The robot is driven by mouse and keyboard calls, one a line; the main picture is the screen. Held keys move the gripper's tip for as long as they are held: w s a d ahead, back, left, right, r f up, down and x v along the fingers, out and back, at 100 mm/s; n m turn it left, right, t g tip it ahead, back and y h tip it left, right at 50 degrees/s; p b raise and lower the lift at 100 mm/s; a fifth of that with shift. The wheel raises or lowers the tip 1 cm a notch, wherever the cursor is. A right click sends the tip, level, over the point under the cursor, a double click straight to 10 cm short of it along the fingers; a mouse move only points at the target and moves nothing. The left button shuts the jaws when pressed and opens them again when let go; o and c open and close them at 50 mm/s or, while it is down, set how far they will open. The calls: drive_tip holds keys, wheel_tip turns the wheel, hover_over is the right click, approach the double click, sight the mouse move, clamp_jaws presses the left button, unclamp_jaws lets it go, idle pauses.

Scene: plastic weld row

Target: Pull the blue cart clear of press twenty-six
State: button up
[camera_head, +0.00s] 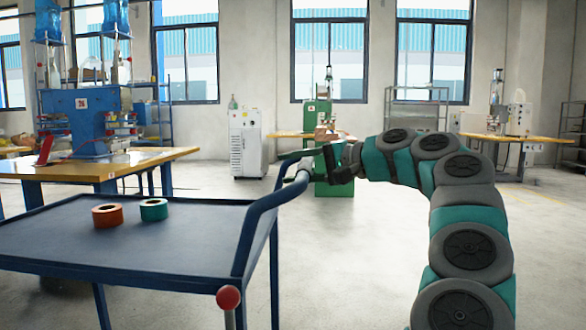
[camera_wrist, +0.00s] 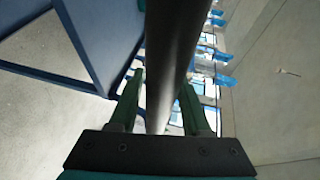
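The blue cart (camera_head: 150,246) fills the lower left of the head view, with a blue push handle (camera_head: 262,211) at its right end. An orange ring-shaped roll (camera_head: 107,215) and a green one (camera_head: 154,209) lie on its top. My gripper (camera_head: 290,160) is at the handle's far end. In the wrist view a dark bar (camera_wrist: 172,60) runs between the two green fingers of my gripper (camera_wrist: 163,80); whether they press on it is unclear. A blue press (camera_head: 90,115) stands on a wooden-topped table behind the cart; its number is not readable.
The press table (camera_head: 150,158) stands close behind the cart. A white cabinet (camera_head: 247,145) and a green machine (camera_head: 333,187) stand farther back. Open floor (camera_head: 350,260) lies right of the cart.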

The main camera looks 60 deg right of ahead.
drive_tip(key=shift+o, duration=0.8)
drive_tip(key=shift+s, duration=0.1)
drive_tip(key=s+r, duration=0.1)
drive_tip(key=s, duration=0.6)
drive_tip(key=shift+s+a+r+p, duration=0.15)
drive_tip(key=shift+s+a+p, duration=0.05)
drive_tip(key=shift+s+p, duration=0.1)
